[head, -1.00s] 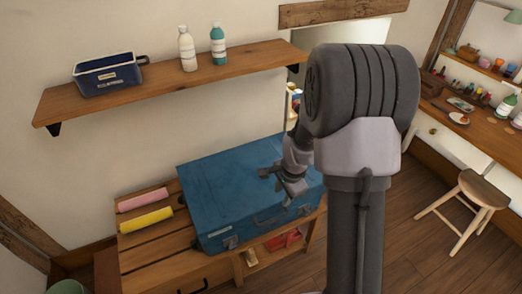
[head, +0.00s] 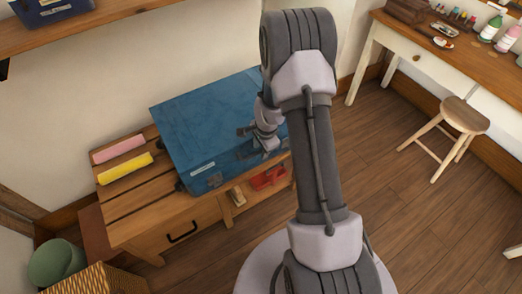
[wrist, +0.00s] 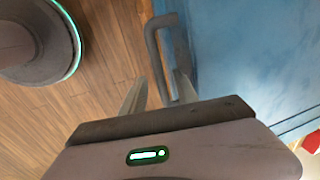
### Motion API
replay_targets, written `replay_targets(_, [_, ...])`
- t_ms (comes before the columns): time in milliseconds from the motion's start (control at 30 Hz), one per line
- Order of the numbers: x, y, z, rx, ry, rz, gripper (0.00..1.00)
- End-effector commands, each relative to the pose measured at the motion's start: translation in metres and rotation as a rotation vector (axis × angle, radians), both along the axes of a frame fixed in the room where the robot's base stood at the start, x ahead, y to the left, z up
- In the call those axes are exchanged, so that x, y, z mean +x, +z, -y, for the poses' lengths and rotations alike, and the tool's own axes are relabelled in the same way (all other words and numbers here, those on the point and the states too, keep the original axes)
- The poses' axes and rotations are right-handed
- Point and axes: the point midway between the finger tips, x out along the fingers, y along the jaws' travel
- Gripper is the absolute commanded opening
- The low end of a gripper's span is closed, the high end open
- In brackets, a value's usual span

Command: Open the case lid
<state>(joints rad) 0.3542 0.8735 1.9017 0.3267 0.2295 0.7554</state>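The blue case (head: 200,120) lies on the wooden bench, and its lid looks shut. Its front side carries a pale label (head: 203,168). In the wrist view a dark grey loop handle (wrist: 156,45) stands out from the blue case side (wrist: 245,60). My gripper (head: 257,138) is at the case's front right part in the head view. In the wrist view my gripper (wrist: 160,80) is open, with one bar of the handle between its two fingers. A gap shows between the left finger and that bar. The arm and gripper hide part of the case's right side.
The wooden bench (head: 125,200) holds a pink roll (head: 118,148) and a yellow roll (head: 125,168) left of the case. A red thing (head: 268,178) sits underneath. A stool (head: 462,118) and desk stand right. Floor between is clear.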

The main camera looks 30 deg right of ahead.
Motion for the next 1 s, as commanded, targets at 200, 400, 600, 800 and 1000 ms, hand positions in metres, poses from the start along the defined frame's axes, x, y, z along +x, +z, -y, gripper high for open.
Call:
replay_targets(200, [0.0002,0.0007,0.0000,0.000,0.001,0.000,0.30])
replay_targets(400, [0.0000,0.0008,0.0000,0.000,0.001,0.000,0.00])
replay_targets(600, [0.0000,0.0008,0.0000,0.000,0.001,0.000,0.00])
replay_targets(800, [0.0001,0.0008,0.0000,0.000,0.001,0.000,0.00])
replay_targets(1000, [0.0001,0.0008,0.0000,0.000,0.001,0.000,0.00])
